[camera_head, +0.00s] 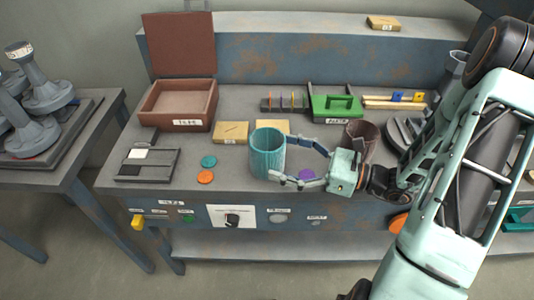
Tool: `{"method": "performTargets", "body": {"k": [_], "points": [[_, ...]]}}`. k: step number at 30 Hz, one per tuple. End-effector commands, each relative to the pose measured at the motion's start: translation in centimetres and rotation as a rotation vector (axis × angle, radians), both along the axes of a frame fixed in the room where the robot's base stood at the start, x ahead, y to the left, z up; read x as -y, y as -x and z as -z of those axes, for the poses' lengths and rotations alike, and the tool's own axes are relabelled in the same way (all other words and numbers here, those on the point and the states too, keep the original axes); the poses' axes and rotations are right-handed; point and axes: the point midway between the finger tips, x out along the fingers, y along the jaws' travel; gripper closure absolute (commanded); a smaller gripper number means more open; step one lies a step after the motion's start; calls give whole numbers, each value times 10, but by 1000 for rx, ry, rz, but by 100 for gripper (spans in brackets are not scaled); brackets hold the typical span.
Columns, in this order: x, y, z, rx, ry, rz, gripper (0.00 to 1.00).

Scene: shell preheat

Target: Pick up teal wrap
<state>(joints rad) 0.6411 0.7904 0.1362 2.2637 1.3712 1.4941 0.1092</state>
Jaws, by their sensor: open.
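The teal wrap (266,155) is an upright, hollow cylinder with an open top, standing on the grey workbench (225,180). My gripper (281,160) reaches in from the right, level with the wrap. Its fingers are spread wide, with the tips close to the wrap's right side. The lower fingertip overlaps the wrap's lower front in the picture. I cannot tell whether either finger touches it. Nothing is held between the fingers.
A brown cylinder (361,136) stands behind my gripper. Teal (208,161) and orange (205,177) discs lie left of the wrap; a purple disc (306,173) lies below the fingers. An open brown box (180,101), a labelled block (231,132) and a green case (335,107) stand farther back.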

Motion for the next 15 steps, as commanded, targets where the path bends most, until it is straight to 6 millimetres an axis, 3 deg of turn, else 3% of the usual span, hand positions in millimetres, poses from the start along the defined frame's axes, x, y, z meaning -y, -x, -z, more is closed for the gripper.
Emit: {"method": "performTargets", "body": {"k": [7,15], "points": [[-34,-15,2,0,-1,-5,18],[-42,-19,2,0,1,-1,18]]}}
